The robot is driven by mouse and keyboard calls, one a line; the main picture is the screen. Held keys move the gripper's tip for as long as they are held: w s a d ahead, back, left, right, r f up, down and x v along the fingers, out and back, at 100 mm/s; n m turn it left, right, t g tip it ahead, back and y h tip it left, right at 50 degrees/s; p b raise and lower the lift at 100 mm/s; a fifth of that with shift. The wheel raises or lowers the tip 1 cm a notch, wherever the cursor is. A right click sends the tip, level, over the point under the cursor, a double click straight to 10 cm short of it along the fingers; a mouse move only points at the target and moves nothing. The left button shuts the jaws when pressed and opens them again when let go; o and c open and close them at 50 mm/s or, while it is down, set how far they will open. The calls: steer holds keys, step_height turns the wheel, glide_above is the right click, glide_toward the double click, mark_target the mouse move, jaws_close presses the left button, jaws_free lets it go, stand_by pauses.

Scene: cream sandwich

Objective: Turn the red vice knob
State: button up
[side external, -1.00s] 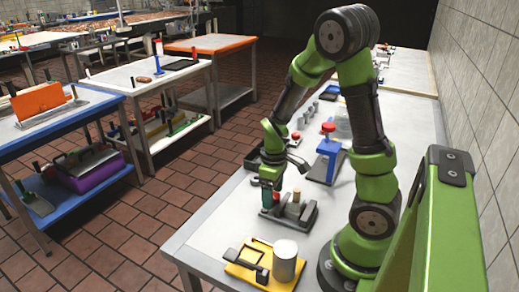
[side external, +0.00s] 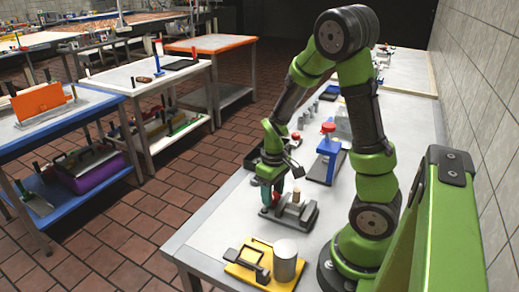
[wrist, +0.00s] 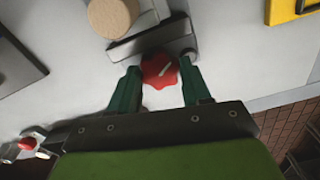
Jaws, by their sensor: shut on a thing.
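The red vice knob (wrist: 160,70) shows in the wrist view between the two dark green fingers of my gripper (wrist: 160,82). It has a lobed rim and a pale slanted mark on its face. My gripper is shut on the knob. In the side view my gripper (side external: 268,195) points down at the left end of the grey vice (side external: 300,215), and the knob is mostly hidden there by the fingers. A round wooden piece (wrist: 112,16) is at the vice; it also shows in the side view (side external: 296,196).
A yellow fixture (side external: 250,272) with a grey cylinder (side external: 285,262) stands in front of the vice. A blue device with a red top (side external: 327,150) stands behind it. Bare table lies left of the vice.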

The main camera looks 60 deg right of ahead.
steer(key=shift+m, duration=0.8)
steer(key=o, duration=1.1)
steer(key=shift+c, duration=0.2)
step_height(320, 180, up, 17)
